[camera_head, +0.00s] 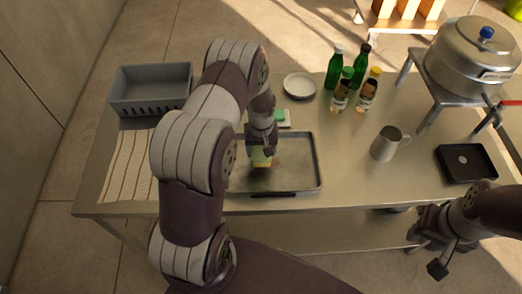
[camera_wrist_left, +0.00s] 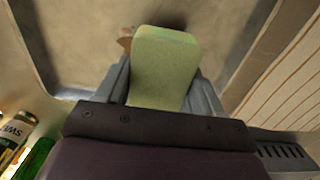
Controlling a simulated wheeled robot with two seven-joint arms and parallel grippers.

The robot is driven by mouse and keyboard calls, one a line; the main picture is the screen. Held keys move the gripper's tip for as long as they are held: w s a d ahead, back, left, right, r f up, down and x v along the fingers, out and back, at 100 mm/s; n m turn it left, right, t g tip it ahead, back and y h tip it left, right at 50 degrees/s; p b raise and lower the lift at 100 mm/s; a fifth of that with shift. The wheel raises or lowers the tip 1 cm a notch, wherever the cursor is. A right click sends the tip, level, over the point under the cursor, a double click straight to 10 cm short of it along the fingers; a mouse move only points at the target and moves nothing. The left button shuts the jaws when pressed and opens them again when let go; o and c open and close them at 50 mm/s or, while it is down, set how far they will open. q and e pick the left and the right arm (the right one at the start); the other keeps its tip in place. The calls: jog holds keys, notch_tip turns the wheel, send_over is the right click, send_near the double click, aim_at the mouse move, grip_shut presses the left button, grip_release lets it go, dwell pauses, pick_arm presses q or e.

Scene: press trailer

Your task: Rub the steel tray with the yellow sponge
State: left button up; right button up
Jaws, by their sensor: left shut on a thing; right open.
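The steel tray (camera_head: 300,178) lies on the metal table, in the middle of the head view. My left gripper (camera_head: 262,152) is over the tray and shut on the yellow sponge (camera_head: 261,159). In the left wrist view the sponge (camera_wrist_left: 165,65) stands between the fingers, with the tray (camera_wrist_left: 95,40) beyond it. A brownish patch (camera_wrist_left: 126,40) shows on the tray beside the sponge. Whether the sponge touches the tray is hard to tell. My arm hides the tray's left part in the head view. My right gripper (camera_head: 440,250) is open and empty off the table's front right.
A grey crate (camera_head: 150,90) and striped cloth (camera_head: 128,165) are at left. Behind the tray are a white plate (camera_head: 300,85) and a green-topped item (camera_head: 281,117). Bottles (camera_head: 335,70), a metal mug (camera_head: 388,144), a black tray (camera_head: 466,163) and a large pot (camera_head: 470,60) are right.

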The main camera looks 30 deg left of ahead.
aim_at(261, 149)
pick_arm(q)
notch_tip(261, 149, up, 2)
jog(key=shift+a+p, duration=0.15)
jog(key=shift+p, duration=0.35)
jog(key=shift+r, duration=0.3)
jog(key=shift+d+r+p, duration=0.2)
jog(key=shift+r+p, duration=0.05)
jog(key=shift+p, duration=0.05)
jog(key=shift+a+f, duration=0.1)
jog(key=shift+a, duration=0.05)
